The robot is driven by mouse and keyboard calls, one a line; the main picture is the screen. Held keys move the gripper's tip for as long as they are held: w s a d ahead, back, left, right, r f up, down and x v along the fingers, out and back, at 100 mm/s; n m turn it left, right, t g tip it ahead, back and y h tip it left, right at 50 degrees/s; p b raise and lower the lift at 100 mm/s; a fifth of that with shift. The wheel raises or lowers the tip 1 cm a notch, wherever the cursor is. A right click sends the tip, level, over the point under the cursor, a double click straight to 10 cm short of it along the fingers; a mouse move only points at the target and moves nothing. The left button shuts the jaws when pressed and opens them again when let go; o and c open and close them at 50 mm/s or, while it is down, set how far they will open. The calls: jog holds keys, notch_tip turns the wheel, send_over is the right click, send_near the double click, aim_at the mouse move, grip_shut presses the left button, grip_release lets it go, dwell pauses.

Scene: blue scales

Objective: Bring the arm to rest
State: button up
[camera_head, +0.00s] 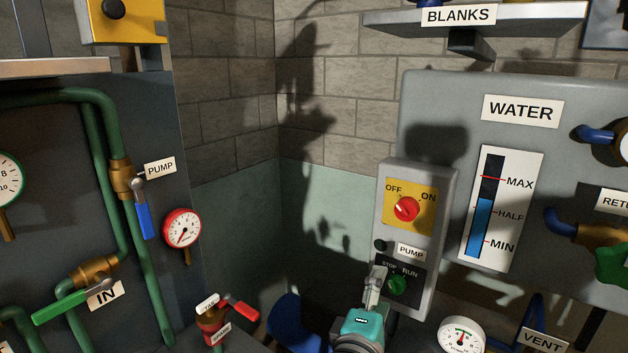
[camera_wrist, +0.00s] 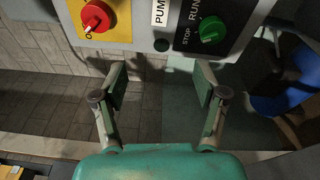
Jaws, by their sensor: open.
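My gripper (camera_head: 376,282) is in front of the lower part of the grey pump control box (camera_head: 448,215) in the head view. In the wrist view my gripper (camera_wrist: 161,82) is open, its two fingers apart with nothing between them. The red OFF/ON knob (camera_head: 406,208) is above it on a yellow plate and also shows in the wrist view (camera_wrist: 97,17). The green STOP/RUN knob (camera_head: 397,285) is just right of my fingers in the head view. It shows beyond the fingertips in the wrist view (camera_wrist: 212,29). I cannot tell whether a finger touches the box.
The water panel (camera_head: 420,105) with a level gauge (camera_head: 483,213) stands to the right, its level near HALF. A round gauge (camera_head: 461,337) is low right. At left are green pipes, a blue-handled valve (camera_head: 144,221) and a red gauge (camera_head: 182,229). Bare wall (camera_head: 330,190) lies between.

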jog(key=s+d+f+m+y, duration=0.15)
jog(key=s+f+y, duration=0.25)
jog(key=s+f, duration=0.6)
jog(key=s+d+f+y, duration=0.25)
jog(key=s+f, duration=0.35)
jog(key=f, duration=0.8)
jog(key=s+d+m+g+y, duration=0.1)
jog(key=s+m, duration=1.2)
jog(key=s, duration=1.4)
jog(key=shift+s+d+f+g, duration=0.35)
jog(key=shift+d+f, duration=0.1)
jog(key=shift+d, duration=0.1)
